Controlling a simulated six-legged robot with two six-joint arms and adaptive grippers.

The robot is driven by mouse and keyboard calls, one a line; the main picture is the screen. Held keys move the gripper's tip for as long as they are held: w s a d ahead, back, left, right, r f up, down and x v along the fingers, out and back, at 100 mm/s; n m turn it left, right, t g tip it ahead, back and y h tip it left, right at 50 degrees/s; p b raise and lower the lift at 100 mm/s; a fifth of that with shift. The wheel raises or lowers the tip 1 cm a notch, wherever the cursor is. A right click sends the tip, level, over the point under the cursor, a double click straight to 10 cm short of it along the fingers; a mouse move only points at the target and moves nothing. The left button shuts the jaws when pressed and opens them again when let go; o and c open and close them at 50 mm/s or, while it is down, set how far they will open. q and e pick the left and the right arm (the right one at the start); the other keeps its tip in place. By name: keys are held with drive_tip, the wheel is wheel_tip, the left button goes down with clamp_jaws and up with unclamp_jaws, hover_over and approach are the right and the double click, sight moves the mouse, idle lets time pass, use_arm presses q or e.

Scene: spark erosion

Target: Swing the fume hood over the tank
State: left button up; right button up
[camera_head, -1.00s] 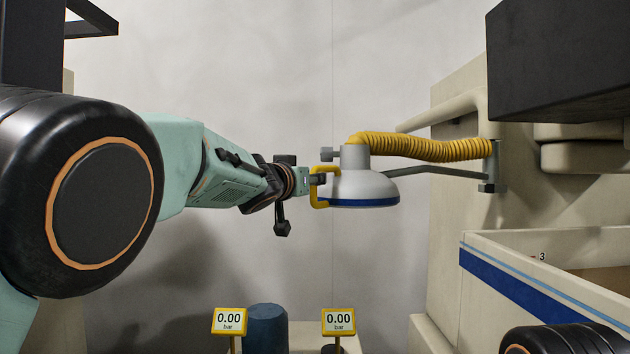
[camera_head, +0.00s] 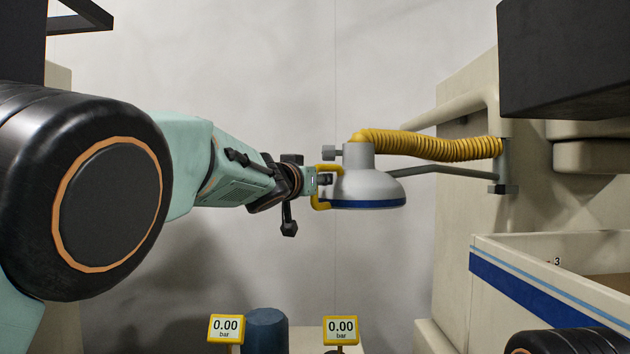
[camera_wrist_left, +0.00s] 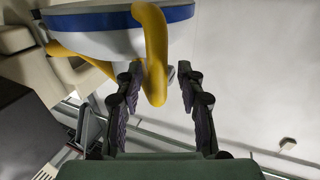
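The fume hood (camera_head: 368,186) is a pale dome with a blue band, hanging level at mid-height from a grey swing arm (camera_head: 440,170). It is left of the tank (camera_head: 540,290), a beige box with a blue stripe at lower right, and not above it. My left gripper (camera_head: 325,180) is at the yellow handle on the hood's left side. In the left wrist view, the gripper's fingers (camera_wrist_left: 160,75) are open on either side of the handle (camera_wrist_left: 154,45), with a gap on the right. The left finger is very close; contact is unclear. My right gripper is out of view.
A yellow ribbed hose (camera_head: 430,146) runs from the hood to the beige machine (camera_head: 465,130). A dark block (camera_head: 570,60) overhangs at upper right. Two yellow-framed gauges (camera_head: 226,328) (camera_head: 341,329) and a blue cylinder (camera_head: 265,330) stand low in front. Open air lies between hood and tank.

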use_arm(q)
drive_tip(key=shift+s+r, duration=0.3)
drive_tip(key=shift+s, duration=0.35)
drive_tip(key=shift+c, duration=0.7)
drive_tip(key=shift+w+f, duration=0.15)
drive_tip(key=shift+w, duration=0.3)
drive_tip(key=c, duration=0.5)
drive_tip(key=shift+c, duration=0.5)
drive_tip(key=shift+s, duration=0.1)
clamp_jaws()
